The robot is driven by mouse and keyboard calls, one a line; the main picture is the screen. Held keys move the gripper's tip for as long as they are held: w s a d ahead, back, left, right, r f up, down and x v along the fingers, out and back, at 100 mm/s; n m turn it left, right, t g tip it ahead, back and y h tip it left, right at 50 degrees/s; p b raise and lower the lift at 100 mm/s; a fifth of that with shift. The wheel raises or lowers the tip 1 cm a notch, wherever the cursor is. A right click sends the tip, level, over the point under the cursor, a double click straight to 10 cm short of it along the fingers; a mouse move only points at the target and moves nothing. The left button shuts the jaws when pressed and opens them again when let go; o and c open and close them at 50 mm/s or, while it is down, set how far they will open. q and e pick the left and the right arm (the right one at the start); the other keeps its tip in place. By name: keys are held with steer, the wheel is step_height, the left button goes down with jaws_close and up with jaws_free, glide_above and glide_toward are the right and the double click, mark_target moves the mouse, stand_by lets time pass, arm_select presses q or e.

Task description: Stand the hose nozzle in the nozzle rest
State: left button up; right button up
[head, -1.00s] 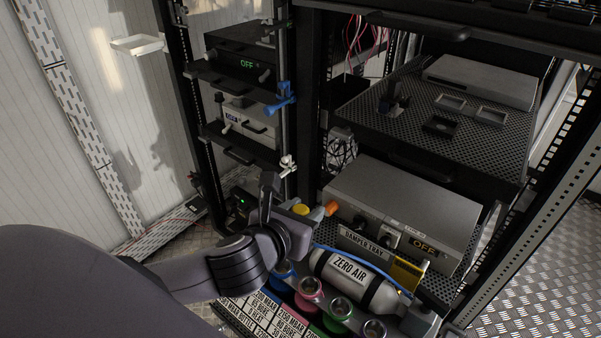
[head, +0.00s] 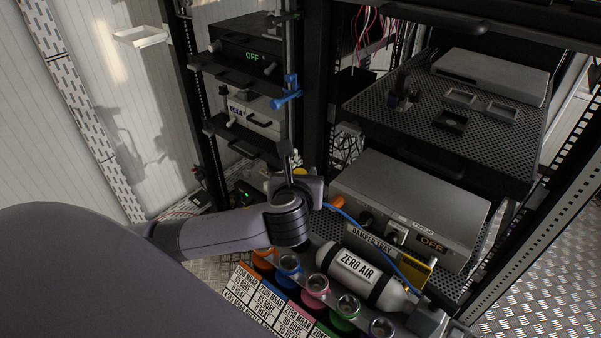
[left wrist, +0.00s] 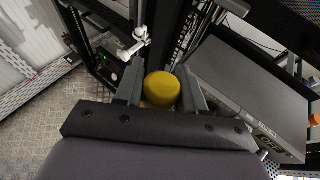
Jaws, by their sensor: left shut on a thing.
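My left gripper (head: 288,172) is in front of the rack, left of the grey damper tray unit. In the left wrist view its fingers (left wrist: 162,88) are closed around a round yellow cap (left wrist: 162,89), which appears to be the top of the hose nozzle. A little yellow (head: 274,183) shows beside the gripper in the head view; the rest of the nozzle is hidden. A blue hose (head: 364,231) runs from near the gripper to the right end of the ZERO AIR cylinder (head: 360,268). I cannot tell which part is the nozzle rest. My right gripper is not in view.
Several coloured ring holders (head: 315,286) stand in front of the cylinder. A grey unit (head: 410,200) with an orange knob (head: 337,201) is right of the gripper. A white fitting (left wrist: 135,46) is beyond the left finger. A blue clamp (head: 287,94) is on the post above.

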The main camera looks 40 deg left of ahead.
arm_select(q)
steer(key=shift+f+b, duration=0.9)
steer(key=shift+f, duration=2.1)
steer(key=shift+p, duration=0.3)
steer(key=o, duration=1.2)
steer(key=shift+f, duration=0.15)
steer(key=shift+o, duration=0.2)
steer(key=shift+s+d, duration=0.1)
steer(key=v, duration=0.7)
steer(key=shift+s, duration=0.15)
